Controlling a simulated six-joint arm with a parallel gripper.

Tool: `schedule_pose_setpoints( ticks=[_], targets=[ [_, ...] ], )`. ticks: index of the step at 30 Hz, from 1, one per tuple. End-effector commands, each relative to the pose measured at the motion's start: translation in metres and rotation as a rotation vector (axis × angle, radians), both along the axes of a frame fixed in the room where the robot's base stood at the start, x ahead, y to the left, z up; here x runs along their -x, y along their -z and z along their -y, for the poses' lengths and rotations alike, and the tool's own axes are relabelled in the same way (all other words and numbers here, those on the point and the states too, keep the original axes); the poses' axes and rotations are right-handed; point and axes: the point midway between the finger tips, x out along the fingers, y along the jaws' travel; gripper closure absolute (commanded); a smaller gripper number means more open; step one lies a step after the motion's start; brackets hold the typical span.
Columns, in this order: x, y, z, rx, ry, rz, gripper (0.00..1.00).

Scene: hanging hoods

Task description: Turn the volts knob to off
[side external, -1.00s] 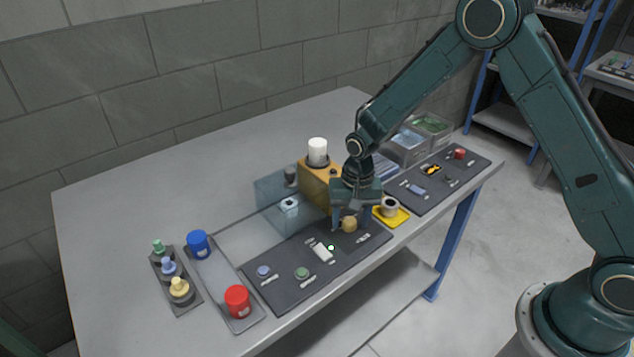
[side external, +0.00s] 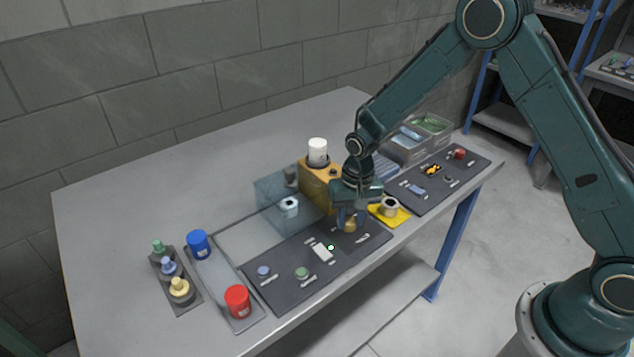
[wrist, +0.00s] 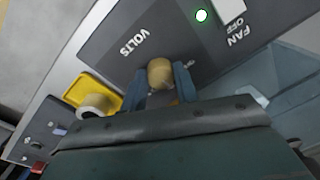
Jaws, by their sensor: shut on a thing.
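The volts knob (wrist: 160,73) is a tan, rounded knob on the dark control panel (wrist: 190,35), beside the printed word VOLTS in the wrist view. In the side view the knob (side external: 350,224) is at the right part of the panel, partly covered by my gripper. My gripper (wrist: 162,86) is shut on the knob, with one blue-grey finger on each side of it. My gripper (side external: 351,220) points down at the panel in the side view. The knob's pointer and any off mark by it cannot be made out.
A yellow tray (side external: 401,218) with a white-and-dark round piece stands close to the right of my gripper. A clear hood (side external: 268,197) and an orange block (side external: 312,185) stand behind. A fan switch (side external: 323,253) with a lit green dot lies left on the panel.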

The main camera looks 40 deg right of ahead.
Motion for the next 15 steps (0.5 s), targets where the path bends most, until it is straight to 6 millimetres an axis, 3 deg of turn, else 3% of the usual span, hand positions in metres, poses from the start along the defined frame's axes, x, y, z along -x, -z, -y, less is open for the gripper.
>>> schedule_pose_setpoints(
  ticks=[15],
  targets=[
    [-0.0007,-0.0008,0.0005,-0.002,-0.436,0.000,0.93]
  ],
)
